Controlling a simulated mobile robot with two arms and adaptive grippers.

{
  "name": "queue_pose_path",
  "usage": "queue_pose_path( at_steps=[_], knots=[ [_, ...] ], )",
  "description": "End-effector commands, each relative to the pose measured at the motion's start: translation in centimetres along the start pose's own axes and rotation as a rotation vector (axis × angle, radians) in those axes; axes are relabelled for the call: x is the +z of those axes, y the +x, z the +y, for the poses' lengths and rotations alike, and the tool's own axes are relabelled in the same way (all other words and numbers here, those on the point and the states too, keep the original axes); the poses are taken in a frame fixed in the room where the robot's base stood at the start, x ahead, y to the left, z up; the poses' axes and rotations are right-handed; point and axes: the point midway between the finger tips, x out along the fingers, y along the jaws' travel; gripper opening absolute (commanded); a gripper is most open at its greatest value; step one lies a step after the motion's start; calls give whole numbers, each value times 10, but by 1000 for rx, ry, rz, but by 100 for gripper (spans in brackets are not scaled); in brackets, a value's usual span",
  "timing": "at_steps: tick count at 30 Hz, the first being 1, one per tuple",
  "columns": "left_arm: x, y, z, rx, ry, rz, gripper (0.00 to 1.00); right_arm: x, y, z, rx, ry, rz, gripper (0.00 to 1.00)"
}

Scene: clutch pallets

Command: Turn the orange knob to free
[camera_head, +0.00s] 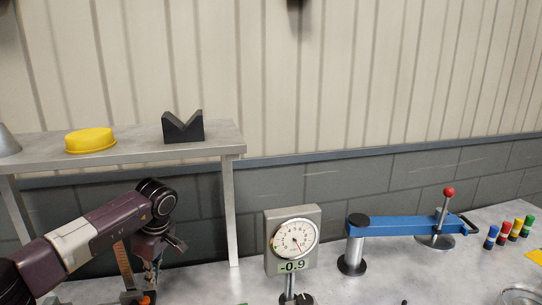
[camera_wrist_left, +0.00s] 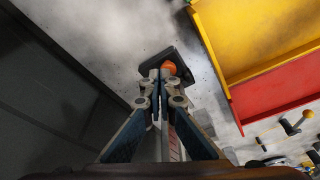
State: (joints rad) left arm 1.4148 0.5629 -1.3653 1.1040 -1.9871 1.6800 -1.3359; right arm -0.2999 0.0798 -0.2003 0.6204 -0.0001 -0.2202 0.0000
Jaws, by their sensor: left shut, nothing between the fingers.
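The orange knob (camera_wrist_left: 170,68) shows in the left wrist view on a dark base (camera_wrist_left: 180,62), just beyond my fingertips and partly hidden by them. In the head view a small orange spot, likely the knob (camera_head: 146,300), shows at the bottom edge below my left gripper. My left gripper (camera_wrist_left: 160,75) is shut and empty, its tips together at the near side of the knob. I cannot tell whether they touch it. In the head view the gripper (camera_head: 151,284) points down, its fingers small and partly hidden. The knob's setting cannot be read. My right gripper is not in view.
An upright brown graduated strip (camera_head: 123,265) stands close beside my left gripper. A grey shelf (camera_head: 225,140) rises behind it. A dial gauge (camera_head: 293,240) reading -0.9 and a blue arm (camera_head: 405,226) stand to the right. Yellow (camera_wrist_left: 240,40) and red (camera_wrist_left: 270,102) surfaces lie right in the wrist view.

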Motion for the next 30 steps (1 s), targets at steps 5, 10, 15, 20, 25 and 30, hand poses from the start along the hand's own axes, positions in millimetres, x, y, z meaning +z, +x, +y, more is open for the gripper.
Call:
queue_pose_path(
  at_steps=[5,10,15,20,25,30],
  knots=[
    [0,1,0,-1,0,0,0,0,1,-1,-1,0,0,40],
    [2,1,-3,3,35,-7,0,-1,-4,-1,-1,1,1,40],
    [6,1,-14,34,194,-29,0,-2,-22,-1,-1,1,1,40],
    [2,-2,-27,81,363,-29,0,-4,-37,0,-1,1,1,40],
    [-7,-6,-36,117,474,-11,0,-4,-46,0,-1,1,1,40],
    [-9,-4,-38,130,510,-1,0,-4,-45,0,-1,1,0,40]
  ],
)
